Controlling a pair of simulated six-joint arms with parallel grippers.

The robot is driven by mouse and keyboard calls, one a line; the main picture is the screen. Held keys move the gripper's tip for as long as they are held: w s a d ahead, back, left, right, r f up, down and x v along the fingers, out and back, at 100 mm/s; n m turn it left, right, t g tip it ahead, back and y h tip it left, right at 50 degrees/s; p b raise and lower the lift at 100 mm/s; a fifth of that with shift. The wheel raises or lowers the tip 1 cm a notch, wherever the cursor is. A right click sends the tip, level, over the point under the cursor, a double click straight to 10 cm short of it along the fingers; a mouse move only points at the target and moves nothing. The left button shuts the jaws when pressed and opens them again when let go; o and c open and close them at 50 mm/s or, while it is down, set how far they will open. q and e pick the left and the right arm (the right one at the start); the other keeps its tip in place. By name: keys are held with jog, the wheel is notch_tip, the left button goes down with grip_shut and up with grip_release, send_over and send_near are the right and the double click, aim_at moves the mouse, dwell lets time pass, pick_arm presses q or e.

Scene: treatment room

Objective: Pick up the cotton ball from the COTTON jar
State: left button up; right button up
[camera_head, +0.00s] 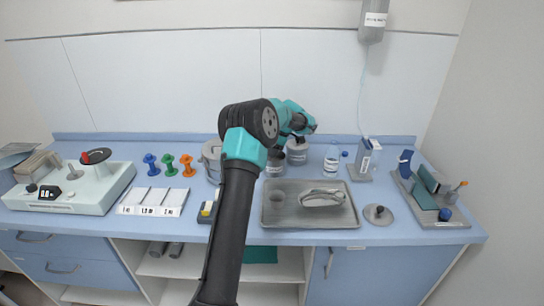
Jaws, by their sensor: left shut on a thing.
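My left gripper (291,140) reaches down over the grey labelled jars at the back middle of the counter. It is at the mouth of one jar (297,156), and another jar (275,165) stands just to its left. The labels are too small to read, so I cannot tell which is COTTON. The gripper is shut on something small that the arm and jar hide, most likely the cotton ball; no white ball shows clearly. A round grey lid with a dark knob (378,214) lies on the counter at the right. My right gripper is not in view.
A metal tray (275,218) with a wrapped item lies in front of the jars. A bottle (332,160) and a dispenser box (363,157) stand to the right. A larger grey pot (211,160) is to the left. Bare counter (400,232) shows near the lid.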

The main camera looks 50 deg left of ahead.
pick_arm(q)
jog(key=s+d+r, duration=0.1)
jog(key=s+d, duration=0.9)
jog(key=d, duration=0.2)
jog(key=shift+s+r, duration=0.15)
jog(key=shift+s, duration=0.15)
